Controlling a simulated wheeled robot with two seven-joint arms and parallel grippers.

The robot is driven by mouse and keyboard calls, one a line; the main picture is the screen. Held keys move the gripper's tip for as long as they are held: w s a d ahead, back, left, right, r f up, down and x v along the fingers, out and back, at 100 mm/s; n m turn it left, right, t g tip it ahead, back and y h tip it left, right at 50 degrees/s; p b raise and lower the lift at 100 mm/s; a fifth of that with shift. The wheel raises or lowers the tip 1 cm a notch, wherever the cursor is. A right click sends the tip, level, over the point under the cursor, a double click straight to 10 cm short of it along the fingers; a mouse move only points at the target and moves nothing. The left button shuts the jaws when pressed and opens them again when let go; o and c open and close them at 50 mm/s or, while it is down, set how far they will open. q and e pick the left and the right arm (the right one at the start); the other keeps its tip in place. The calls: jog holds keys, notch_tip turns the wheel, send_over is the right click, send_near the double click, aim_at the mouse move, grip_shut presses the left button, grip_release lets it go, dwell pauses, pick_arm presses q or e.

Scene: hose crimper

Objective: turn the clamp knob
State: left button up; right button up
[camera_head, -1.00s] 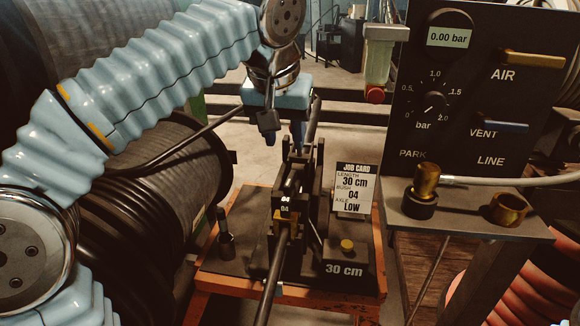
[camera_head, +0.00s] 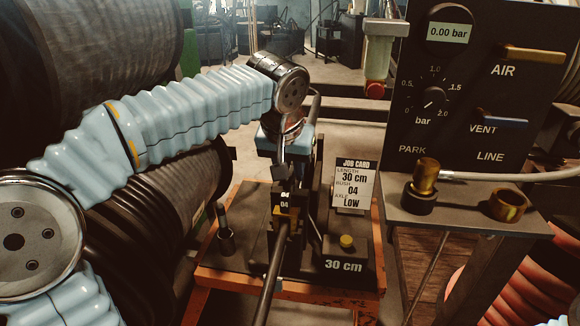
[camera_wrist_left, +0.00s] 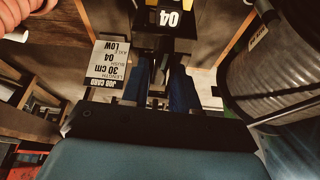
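The hose crimper (camera_head: 284,222) stands on an orange-edged bench, with a dark hose (camera_head: 272,275) running through it and a "04" label. The label also shows at the top of the left wrist view (camera_wrist_left: 170,18). My left gripper (camera_head: 285,175) is lowered over the rear of the crimper, pointing down. In the left wrist view its blue fingers (camera_wrist_left: 162,90) stand apart on either side of a narrow part of the crimper. I cannot tell whether they touch it. The clamp knob cannot be made out clearly; the gripper covers that area. My right gripper is out of view.
A job card (camera_head: 354,187) and a yellow button (camera_head: 347,241) on a "30 cm" block are right of the crimper. A short dark post (camera_head: 224,232) stands left. A gauge panel (camera_head: 480,90) rises at right. Hose reels (camera_head: 160,200) crowd the left.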

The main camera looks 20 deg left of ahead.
pick_arm(q)
grip_shut()
jog(key=shift+m, duration=0.4)
jog(key=m+h, duration=0.2)
jog(key=m, duration=0.2)
jog(key=shift+m, duration=0.4)
jog(key=shift+m+g+h, duration=0.25)
jog(key=shift+m+h, duration=0.25)
jog(key=shift+m, duration=0.8)
jog(key=shift+m+g+h, duration=0.25)
jog(key=shift+m+h, duration=0.25)
jog(key=shift+m, duration=0.8)
jog(key=shift+o, duration=1.4)
grip_release()
